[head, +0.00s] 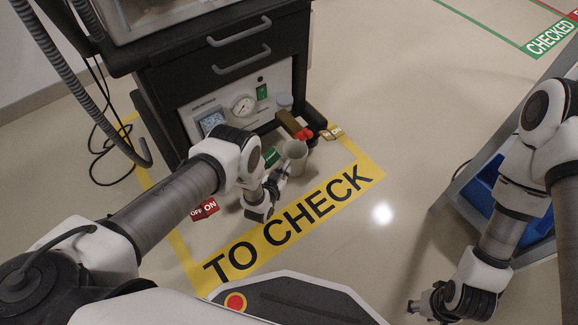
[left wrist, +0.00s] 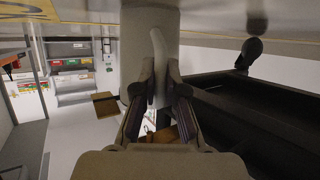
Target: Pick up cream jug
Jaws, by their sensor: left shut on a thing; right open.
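The cream jug (head: 296,152) is a plain, pale cylinder at the foot of the ventilator cart, by the yellow floor marking. It looks upright in the head view. My left gripper (head: 275,182) is at its near left side, shut on its handle. The left wrist view shows the jug's body (left wrist: 170,40) beyond the handle (left wrist: 157,62), which lies between the fingers of my left gripper (left wrist: 160,85). Whether the jug's base touches the floor cannot be told. My right gripper (head: 425,305) is open and empty, low at the right.
The black ventilator cart (head: 222,50) stands close behind the jug. A green item (head: 270,157), a red item (head: 305,133), a brown block (head: 288,122) and yellow tags (head: 333,132) lie nearby. A red OFF/ON tag (head: 204,209) is left. A blue bin (head: 482,194) is right.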

